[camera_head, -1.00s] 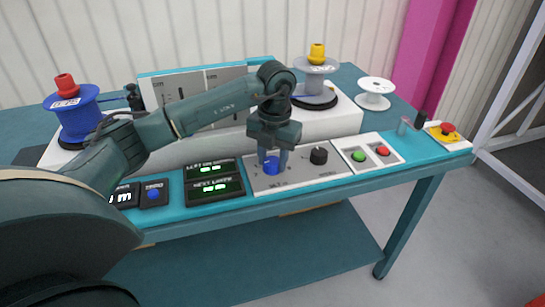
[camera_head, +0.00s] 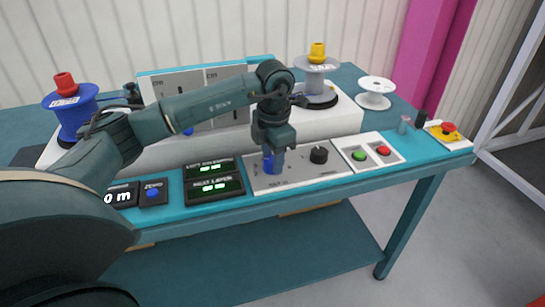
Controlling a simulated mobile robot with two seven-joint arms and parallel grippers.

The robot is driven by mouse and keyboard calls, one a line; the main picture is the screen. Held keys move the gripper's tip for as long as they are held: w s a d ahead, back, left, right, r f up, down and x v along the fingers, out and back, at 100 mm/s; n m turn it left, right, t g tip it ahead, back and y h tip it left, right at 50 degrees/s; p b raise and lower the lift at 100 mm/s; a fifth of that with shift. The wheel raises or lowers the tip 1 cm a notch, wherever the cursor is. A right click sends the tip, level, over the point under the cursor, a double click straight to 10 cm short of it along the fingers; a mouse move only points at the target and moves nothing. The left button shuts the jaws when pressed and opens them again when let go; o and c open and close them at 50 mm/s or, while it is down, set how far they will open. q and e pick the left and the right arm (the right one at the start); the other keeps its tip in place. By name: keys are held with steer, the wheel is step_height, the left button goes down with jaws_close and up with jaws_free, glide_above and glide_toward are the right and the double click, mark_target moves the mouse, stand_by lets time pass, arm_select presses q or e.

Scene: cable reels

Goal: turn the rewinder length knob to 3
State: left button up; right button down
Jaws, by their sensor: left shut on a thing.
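A blue knob (camera_head: 271,167) stands on the left part of a light grey panel (camera_head: 298,179) at the bench front. My left gripper (camera_head: 272,154) reaches down from above and is shut on the blue knob, its fingers partly hiding it. The scale around the knob is too small to read. A black knob (camera_head: 319,155) sits to the right on the same panel, apart from the gripper. My right gripper is not in view.
Left of the panel are two green-lit displays (camera_head: 213,186) and a blue ZERO button (camera_head: 152,193). To the right are green (camera_head: 359,155) and red (camera_head: 382,151) buttons and an emergency stop (camera_head: 448,128). Reels stand behind, blue (camera_head: 75,117) and grey (camera_head: 317,80).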

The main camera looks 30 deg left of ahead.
arm_select(q)
steer(key=shift+m, duration=0.4)
steer(key=o, duration=1)
step_height(320, 180, up, 13)
steer(key=shift+d+p, duration=0.25)
steer(key=shift+p, duration=0.15)
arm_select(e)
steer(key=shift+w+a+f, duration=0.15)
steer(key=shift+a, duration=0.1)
arm_select(q)
steer(key=shift+s+r, duration=0.1)
steer(key=shift+r, duration=0.05)
